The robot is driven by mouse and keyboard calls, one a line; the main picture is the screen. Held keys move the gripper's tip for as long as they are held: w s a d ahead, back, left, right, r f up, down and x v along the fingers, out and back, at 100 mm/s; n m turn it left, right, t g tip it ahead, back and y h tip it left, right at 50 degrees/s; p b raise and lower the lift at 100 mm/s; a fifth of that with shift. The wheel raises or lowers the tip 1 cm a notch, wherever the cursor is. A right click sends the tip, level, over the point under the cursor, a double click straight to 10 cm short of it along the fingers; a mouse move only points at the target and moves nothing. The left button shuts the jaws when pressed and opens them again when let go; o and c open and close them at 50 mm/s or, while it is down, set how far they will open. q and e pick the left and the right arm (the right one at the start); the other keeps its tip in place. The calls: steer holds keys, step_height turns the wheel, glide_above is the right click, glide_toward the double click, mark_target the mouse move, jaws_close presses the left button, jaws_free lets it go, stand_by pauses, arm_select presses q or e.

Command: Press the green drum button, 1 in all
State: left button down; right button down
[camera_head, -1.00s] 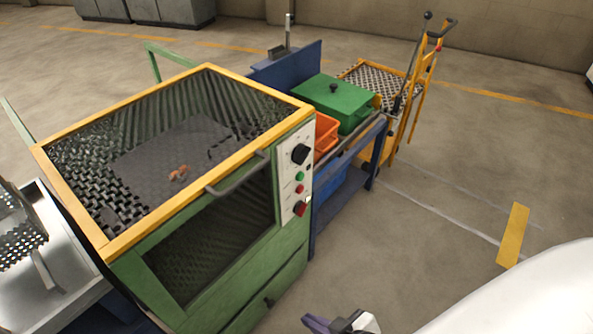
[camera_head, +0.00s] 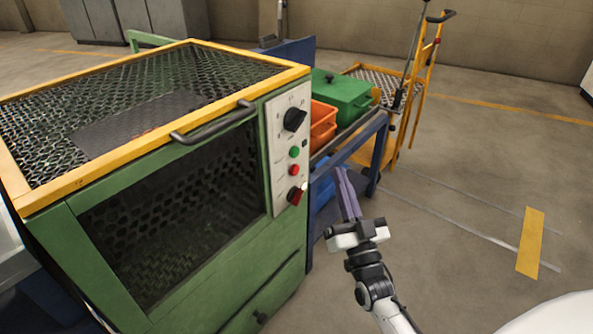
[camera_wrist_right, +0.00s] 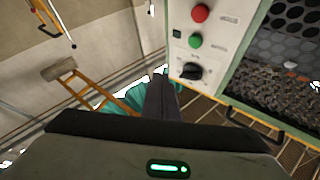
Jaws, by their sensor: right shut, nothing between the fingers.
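The green button (camera_head: 294,152) is on the pale control panel (camera_head: 279,190) at the right edge of the green furnace's front. It sits between a black knob (camera_head: 294,119) above and a red button (camera_head: 294,170) below. My right gripper (camera_head: 345,180) is shut and empty, in front and to the right of the panel, apart from it. In the right wrist view the green button (camera_wrist_right: 195,41) shows upper right of the shut fingers (camera_wrist_right: 160,85), with the red button (camera_wrist_right: 200,13) above it and the black knob (camera_wrist_right: 190,72) below. My left gripper is not in view.
A red-and-black switch (camera_head: 295,196) is low on the panel. The furnace door handle (camera_head: 214,122) sticks out left of it. A blue cart with an orange bin (camera_head: 322,125) and a green box (camera_head: 343,97) stands behind. Open floor (camera_head: 470,190) lies to the right.

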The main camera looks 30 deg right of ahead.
steer(key=shift+d+r, duration=0.1)
steer(key=shift+r, duration=0.1)
steer(key=shift+w, duration=0.1)
arm_select(q)
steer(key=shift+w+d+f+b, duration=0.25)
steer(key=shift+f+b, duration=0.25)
steer(key=shift+b, duration=0.5)
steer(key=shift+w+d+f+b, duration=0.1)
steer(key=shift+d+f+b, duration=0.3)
steer(key=shift+b, duration=0.55)
arm_select(e)
glide_toward(295, 152)
steer(key=w+d+r, duration=0.3)
steer(key=w, duration=0.1)
steer(key=shift+d, duration=0.35)
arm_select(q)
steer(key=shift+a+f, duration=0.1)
arm_select(e)
steer(key=shift+r, duration=0.1)
steer(key=shift+w, duration=0.1)
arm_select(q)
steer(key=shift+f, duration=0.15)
arm_select(e)
steer(key=shift+w+a, duration=0.15)
steer(key=shift+w, duration=0.15)
